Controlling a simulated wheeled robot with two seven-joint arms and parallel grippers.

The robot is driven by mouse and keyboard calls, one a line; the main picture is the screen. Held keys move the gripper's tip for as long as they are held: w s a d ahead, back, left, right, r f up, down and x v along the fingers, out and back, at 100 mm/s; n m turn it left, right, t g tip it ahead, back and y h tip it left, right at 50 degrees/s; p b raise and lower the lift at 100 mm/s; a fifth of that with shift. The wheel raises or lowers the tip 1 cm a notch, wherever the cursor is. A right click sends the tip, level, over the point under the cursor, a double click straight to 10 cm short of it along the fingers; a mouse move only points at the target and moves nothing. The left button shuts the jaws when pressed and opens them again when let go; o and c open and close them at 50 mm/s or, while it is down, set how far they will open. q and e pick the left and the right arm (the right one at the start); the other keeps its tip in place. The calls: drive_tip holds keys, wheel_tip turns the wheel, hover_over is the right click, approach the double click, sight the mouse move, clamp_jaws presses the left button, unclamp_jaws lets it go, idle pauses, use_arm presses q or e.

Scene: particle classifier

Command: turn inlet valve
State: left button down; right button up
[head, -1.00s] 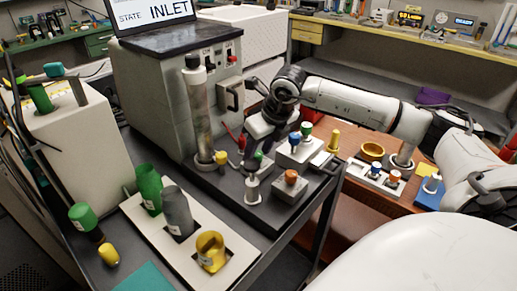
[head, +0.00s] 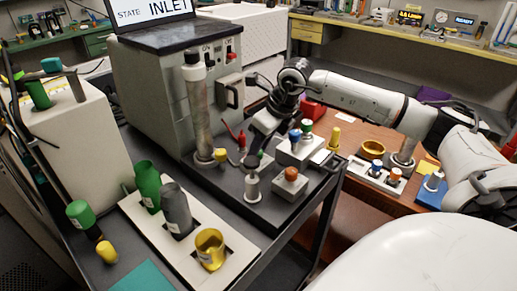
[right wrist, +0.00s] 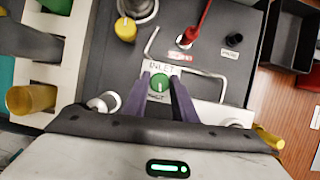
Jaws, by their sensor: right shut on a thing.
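The inlet valve is a green knob with a pale pointer mark (right wrist: 160,83), under a plate lettered INLET in the right wrist view. My right gripper (right wrist: 159,86) has its two dark purple fingers on either side of the knob and is shut on it. In the head view my right gripper (head: 256,146) reaches down to the dark panel (head: 228,186), and its fingers largely hide the knob. A screen (head: 150,12) at the top reads STATE INLET. My left gripper is not in view.
A red lever (right wrist: 197,24) and a yellow knob (right wrist: 125,29) stand close to the gripper. A tall clear column (head: 200,110) rises left of it. An orange-topped post (head: 291,174) and a box with blue and green knobs (head: 299,150) stand to the right.

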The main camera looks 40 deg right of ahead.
drive_tip(key=n+y, duration=0.1)
drive_tip(key=n, duration=0.3)
drive_tip(key=shift+w+d+r+n+y, duration=0.1)
drive_tip(key=shift+d+n+y, duration=0.05)
drive_tip(key=shift+n+y, duration=0.2)
drive_tip(key=n+g+y, duration=0.1)
drive_tip(key=n, duration=0.2)
drive_tip(key=shift+n+g+p, duration=0.25)
drive_tip(key=shift+g+p, duration=0.05)
drive_tip(key=n+g+y, duration=0.1)
drive_tip(key=n, duration=0.2)
drive_tip(key=shift+w+n, duration=0.15)
drive_tip(key=shift+n, duration=0.15)
drive_tip(key=shift+d+n+g, duration=0.1)
drive_tip(key=shift+n+g, duration=0.6)
drive_tip(key=shift+n, duration=1)
drive_tip(key=o, duration=1)
drive_tip(key=shift+o, duration=0.2)
drive_tip(key=v, duration=1)
drive_tip(key=shift+d, duration=0.15)
